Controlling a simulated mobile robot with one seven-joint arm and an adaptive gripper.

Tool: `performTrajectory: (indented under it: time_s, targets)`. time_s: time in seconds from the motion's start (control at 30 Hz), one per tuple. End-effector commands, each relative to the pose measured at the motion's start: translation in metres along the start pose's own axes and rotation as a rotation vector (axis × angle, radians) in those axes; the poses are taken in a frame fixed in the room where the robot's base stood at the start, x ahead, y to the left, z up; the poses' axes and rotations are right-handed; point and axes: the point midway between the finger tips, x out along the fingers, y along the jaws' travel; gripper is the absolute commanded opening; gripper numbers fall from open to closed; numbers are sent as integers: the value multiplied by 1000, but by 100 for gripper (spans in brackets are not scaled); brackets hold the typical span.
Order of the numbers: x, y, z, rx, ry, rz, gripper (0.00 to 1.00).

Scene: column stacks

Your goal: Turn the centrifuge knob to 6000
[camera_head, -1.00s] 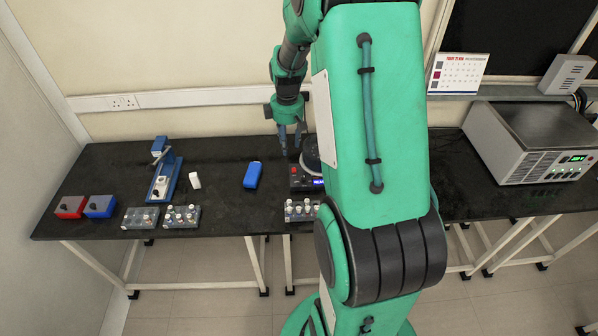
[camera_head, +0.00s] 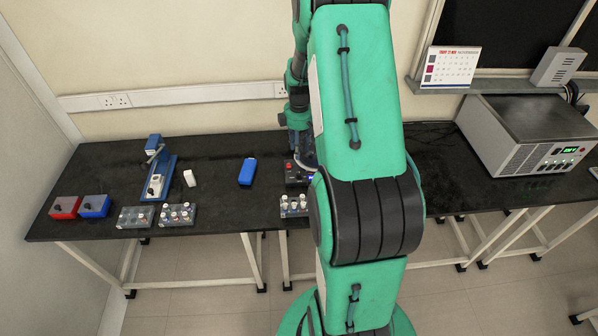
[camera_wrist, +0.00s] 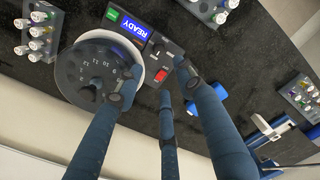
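The centrifuge (camera_wrist: 75,68) shows in the wrist view, with a dark numbered round top in a white rim. Its dark control panel (camera_head: 296,174) shows partly in the head view, beside my arm. In the wrist view the panel carries a lit blue READY display (camera_wrist: 131,26), a green patch, a red switch (camera_wrist: 161,76) and a small dark knob (camera_wrist: 157,46). The knob's pointer and setting are too small to read. My gripper (camera_wrist: 155,82) is open, its blue fingers spread over the centrifuge and panel edge. I cannot tell whether any finger touches.
Vial racks (camera_head: 294,205) stand just in front of the centrifuge. A blue object (camera_head: 247,171), a blue stand (camera_head: 160,178), more racks and red and blue boxes (camera_head: 65,208) lie to the left. A large grey device (camera_head: 530,135) stands at right. My arm hides the table's middle.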

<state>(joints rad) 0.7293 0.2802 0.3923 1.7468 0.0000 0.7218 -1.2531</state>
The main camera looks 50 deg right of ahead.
Motion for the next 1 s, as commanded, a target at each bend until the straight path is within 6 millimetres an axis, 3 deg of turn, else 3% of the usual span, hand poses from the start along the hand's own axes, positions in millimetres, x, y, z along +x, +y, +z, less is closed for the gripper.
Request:
performTrajectory:
  time_s: [0.27,0.8,1.0]
  targets:
    - [28,-1,0,0,-1,-3,38]
    - [111,-1,0,0,-1,-2,38]
    - [128,0,0,0,0,-1,38]
